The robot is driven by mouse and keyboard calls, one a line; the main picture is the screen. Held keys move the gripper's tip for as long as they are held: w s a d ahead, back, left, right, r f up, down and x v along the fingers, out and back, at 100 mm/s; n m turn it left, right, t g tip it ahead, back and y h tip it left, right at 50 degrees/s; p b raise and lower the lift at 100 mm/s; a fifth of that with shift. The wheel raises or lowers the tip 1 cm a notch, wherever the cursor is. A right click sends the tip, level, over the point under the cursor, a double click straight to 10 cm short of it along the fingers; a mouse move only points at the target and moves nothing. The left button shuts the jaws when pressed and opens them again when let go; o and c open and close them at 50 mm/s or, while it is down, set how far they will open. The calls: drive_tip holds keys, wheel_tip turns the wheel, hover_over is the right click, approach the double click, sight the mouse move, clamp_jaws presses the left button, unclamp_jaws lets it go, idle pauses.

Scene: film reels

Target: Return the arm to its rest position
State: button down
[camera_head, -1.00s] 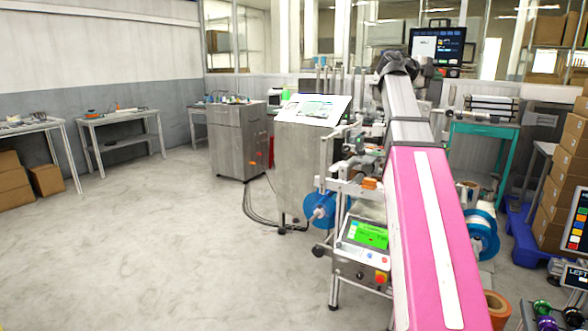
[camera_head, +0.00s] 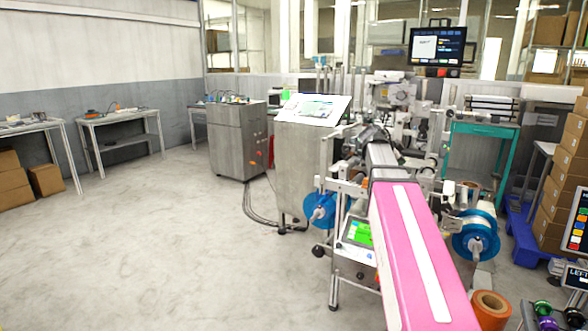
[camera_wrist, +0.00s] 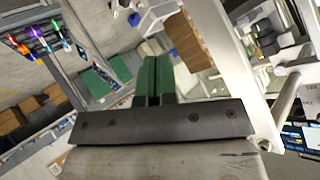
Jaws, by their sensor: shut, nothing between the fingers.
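My pink and grey arm reaches forward from the lower right of the head view, over the machine. Its dark far end is low, beside the machine's metal frame, and the fingers cannot be made out there. In the wrist view my gripper (camera_wrist: 157,62) shows two green fingers side by side on a dark plate. They are shut together with nothing between them.
Blue-flanged reels (camera_head: 475,237) sit on the machine near my arm, another to the left (camera_head: 320,209). An orange reel (camera_head: 490,309) is close to my pink link. A monitor (camera_head: 437,46) stands behind. Cardboard boxes (camera_head: 562,190) are stacked right.

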drive_tip(key=s+a+f+n+g+y, duration=0.1)
drive_tip(key=s+a+f+n+y, duration=0.2)
drive_tip(key=f, duration=1)
drive_tip(key=s+a+f+n+g+y, duration=0.2)
drive_tip(key=s+a+f+n, duration=0.7)
drive_tip(key=f, duration=0.5)
drive_tip(key=s+a+f+n+g+y, duration=0.1)
drive_tip(key=s+a+f+n+y, duration=0.3)
drive_tip(key=f, duration=0.9)
drive_tip(key=s+a+n, duration=0.2)
drive_tip(key=s+a, duration=0.1)
drive_tip(key=s, duration=0.1)
drive_tip(key=shift+s+a+f+n+g+y, duration=0.15)
drive_tip(key=shift+f+n+g+y, duration=0.15)
drive_tip(key=shift+n+y, duration=0.1)
